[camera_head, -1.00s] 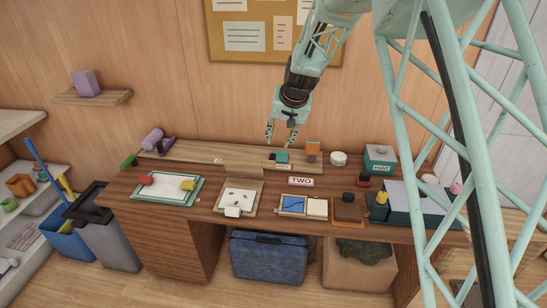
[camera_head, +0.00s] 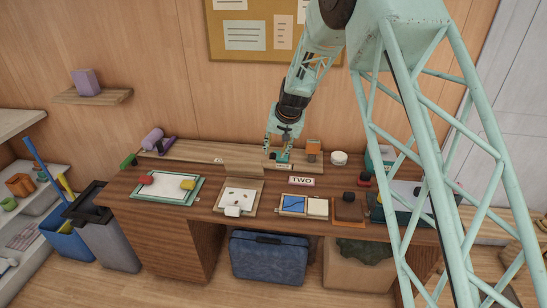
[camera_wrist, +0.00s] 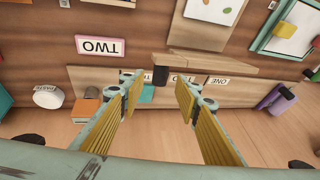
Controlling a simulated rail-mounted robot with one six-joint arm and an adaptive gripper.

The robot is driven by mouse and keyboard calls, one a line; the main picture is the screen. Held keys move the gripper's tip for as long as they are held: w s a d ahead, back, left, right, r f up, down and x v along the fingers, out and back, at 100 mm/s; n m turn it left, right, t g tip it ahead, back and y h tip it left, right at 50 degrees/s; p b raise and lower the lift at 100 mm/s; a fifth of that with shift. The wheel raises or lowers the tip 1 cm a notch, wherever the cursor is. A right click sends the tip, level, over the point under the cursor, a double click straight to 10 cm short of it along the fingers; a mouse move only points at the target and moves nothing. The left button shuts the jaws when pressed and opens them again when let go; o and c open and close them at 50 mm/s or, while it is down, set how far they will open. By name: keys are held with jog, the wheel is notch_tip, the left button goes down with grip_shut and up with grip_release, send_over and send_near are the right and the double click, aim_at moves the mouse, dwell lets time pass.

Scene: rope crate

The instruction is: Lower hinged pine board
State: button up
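The pine board (camera_head: 243,168) looks raised at the back of a lighter base panel (camera_head: 222,207) with a spotted paper on it. In the wrist view the board (camera_wrist: 212,63) shows as a short pale slab beside and beyond the right fingertip. My gripper (camera_head: 278,153) is low over the long back shelf, to the right of the board. In the wrist view the two yellow-padded fingers (camera_wrist: 158,84) are apart, with a small black piece showing between their tips. I see no grip on the board. Any contact cannot be told.
A long pale shelf (camera_head: 195,150) runs along the back of the desk (camera_head: 190,228). A TWO sign (camera_head: 301,181) lies in front of my gripper. An orange block (camera_head: 313,147) and a white round tub (camera_head: 339,158) stand to its right. A teal-edged tray (camera_head: 136,195) is at left.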

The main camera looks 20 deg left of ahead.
aim_at(274, 156)
jog(key=shift+x, duration=2.5)
jog(key=shift+c, duration=0.7)
grip_shut()
jog(key=shift+b, duration=0.3)
